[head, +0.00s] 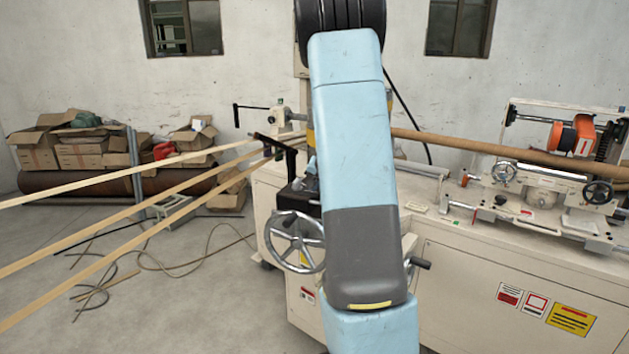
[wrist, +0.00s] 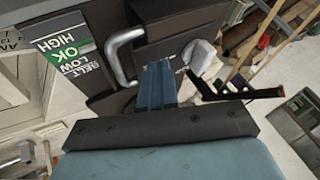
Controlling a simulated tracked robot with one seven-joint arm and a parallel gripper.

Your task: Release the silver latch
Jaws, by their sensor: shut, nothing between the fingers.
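A bent silver bar (wrist: 121,56), which looks like the silver latch, sticks out from a dark panel on the machine in the wrist view. My gripper (wrist: 160,72) has its blue-grey fingers shut and empty. The fingertips are just right of the silver bar; I cannot tell if they touch it. A pale, silvery knob (wrist: 200,57) lies just right of the fingertips. In the head view my blue and grey arm covers the middle of the machine, and the latch cannot be made out there.
A belt gauge label (wrist: 65,50) reads HIGH, OK, LOW. A black bracket (wrist: 235,91) juts out right of my fingers. In the head view a handwheel (head: 296,241) stands left of my arm, and wooden strips (head: 120,235) run in from the left.

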